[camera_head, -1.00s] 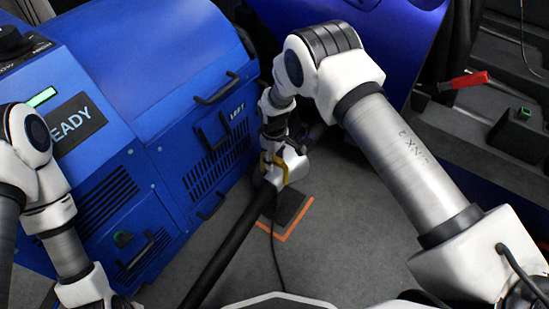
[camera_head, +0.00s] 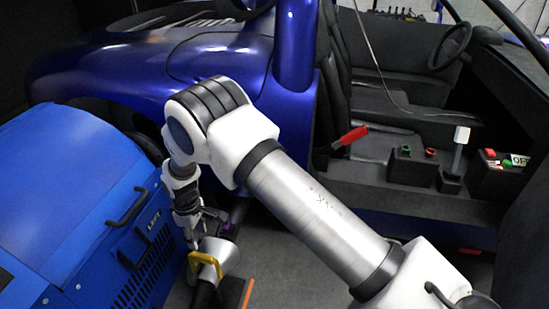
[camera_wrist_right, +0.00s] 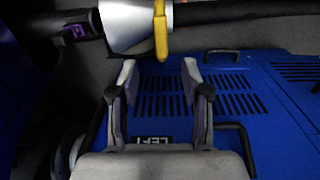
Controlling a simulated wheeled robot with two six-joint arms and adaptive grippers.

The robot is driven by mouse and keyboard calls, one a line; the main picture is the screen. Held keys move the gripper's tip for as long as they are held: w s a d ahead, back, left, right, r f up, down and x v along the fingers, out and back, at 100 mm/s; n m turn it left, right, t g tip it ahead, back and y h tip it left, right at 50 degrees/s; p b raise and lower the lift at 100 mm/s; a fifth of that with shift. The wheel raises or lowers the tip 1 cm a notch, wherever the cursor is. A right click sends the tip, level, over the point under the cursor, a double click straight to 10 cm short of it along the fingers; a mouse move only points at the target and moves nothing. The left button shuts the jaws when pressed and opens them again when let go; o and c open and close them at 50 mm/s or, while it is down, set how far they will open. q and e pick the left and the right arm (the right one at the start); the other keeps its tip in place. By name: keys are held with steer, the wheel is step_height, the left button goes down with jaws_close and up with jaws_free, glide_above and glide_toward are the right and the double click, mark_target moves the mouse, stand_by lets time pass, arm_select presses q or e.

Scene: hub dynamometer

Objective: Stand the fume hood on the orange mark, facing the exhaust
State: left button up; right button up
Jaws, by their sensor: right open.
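The fume hood (camera_head: 228,255) is a pale cone with a yellow handle (camera_head: 207,263) and a black hose. In the right wrist view the hood (camera_wrist_right: 125,27) has its wide mouth toward a dark pipe with a purple end (camera_wrist_right: 78,32), apparently the exhaust, close in front of it. The orange mark (camera_head: 248,293) shows as a strip beside a dark plate at the hood; most of it is hidden. My right gripper (camera_head: 195,245) is open at the handle. In its wrist view the gripper (camera_wrist_right: 160,75) is empty, its fingertips just short of the yellow handle (camera_wrist_right: 161,32).
A blue cabinet (camera_head: 65,190) with black handles and vents stands close on the left. A blue car (camera_head: 130,75) stands behind, with its open cabin and a red-handled tool (camera_head: 350,137) on the right. Grey floor (camera_head: 285,285) is open beside the mark.

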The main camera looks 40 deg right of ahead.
steer(key=s+d+f+m, duration=0.2)
steer(key=s+d+f, duration=0.2)
steer(key=s+f, duration=0.45)
steer(key=s+d+f+m, duration=0.1)
steer(key=s+m, duration=0.2)
steer(key=s, duration=1)
steer(key=s+d+f+m, duration=0.1)
steer(key=s+d+m, duration=0.1)
steer(key=s, duration=1.1)
steer(key=shift+s+d+m, duration=0.2)
steer(key=shift+m, duration=0.2)
